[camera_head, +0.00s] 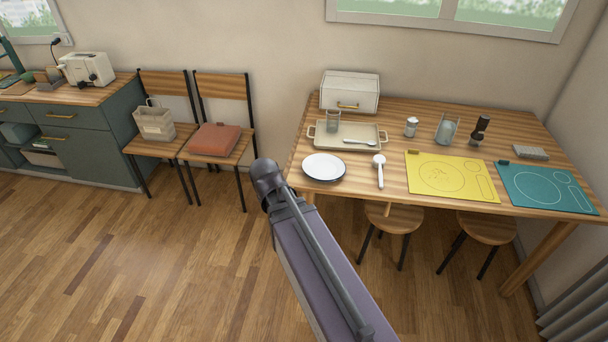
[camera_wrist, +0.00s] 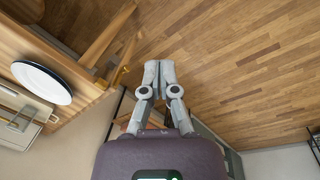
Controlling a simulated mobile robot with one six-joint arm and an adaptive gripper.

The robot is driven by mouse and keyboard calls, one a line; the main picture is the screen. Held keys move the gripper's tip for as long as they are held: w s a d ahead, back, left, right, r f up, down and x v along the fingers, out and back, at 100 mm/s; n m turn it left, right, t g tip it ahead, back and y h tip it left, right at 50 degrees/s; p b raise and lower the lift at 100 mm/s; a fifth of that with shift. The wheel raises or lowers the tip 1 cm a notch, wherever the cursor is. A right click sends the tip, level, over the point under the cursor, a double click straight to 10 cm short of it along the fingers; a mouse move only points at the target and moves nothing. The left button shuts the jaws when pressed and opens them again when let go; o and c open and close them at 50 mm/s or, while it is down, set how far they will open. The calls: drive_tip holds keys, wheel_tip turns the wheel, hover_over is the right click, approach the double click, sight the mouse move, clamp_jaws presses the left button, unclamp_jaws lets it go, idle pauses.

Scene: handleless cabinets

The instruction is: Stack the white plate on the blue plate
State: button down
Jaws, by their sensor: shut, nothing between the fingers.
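A round white plate (camera_head: 323,166) with a dark blue edge lies at the table's left front corner. In the wrist view the white plate (camera_wrist: 42,80) is at the left, with a dark band around its rim. No separate blue plate shows; I cannot tell whether the dark edge is a blue plate beneath or the white plate's own rim. My gripper (camera_wrist: 159,68) is shut and empty in the wrist view. It is off the table, to the side of the plate and apart from it, with floor behind its fingertips. The head view does not show my fingers.
The wooden table (camera_head: 400,202) also bears a tray (camera_head: 365,134) with a glass, a white ladle (camera_head: 380,170), a yellow mat (camera_head: 452,176), a teal mat (camera_head: 545,187) and a white box (camera_head: 350,92). Stools stand below. Two chairs (camera_head: 222,88) stand left; floor between is clear.

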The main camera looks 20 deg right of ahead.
drive_tip(key=w+d+f+n+t+h+b, duration=0.1)
drive_tip(key=w+d+n+h+b, duration=0.2)
drive_tip(key=w+n, duration=0.6)
drive_tip(key=w+d+f+n+t+h+b, duration=0.2)
drive_tip(key=w+d+n+h+b, duration=0.2)
drive_tip(key=w+n, duration=0.6)
drive_tip(key=shift+w+d+n+b, duration=0.35)
drive_tip(key=shift+w+d, duration=0.3)
drive_tip(key=shift+d, duration=0.65)
drive_tip(key=b+x, duration=0.7)
drive_tip(key=x, duration=0.3)
drive_tip(key=shift+w+f, duration=0.15)
drive_tip(key=d, duration=0.1)
drive_tip(key=w+d, duration=0.1)
drive_tip(key=shift+w+d, duration=0.1)
drive_tip(key=shift+d, duration=0.2)
drive_tip(key=shift+w+d, duration=0.2)
drive_tip(key=shift+d, duration=0.25)
drive_tip(key=shift+d, duration=0.1)
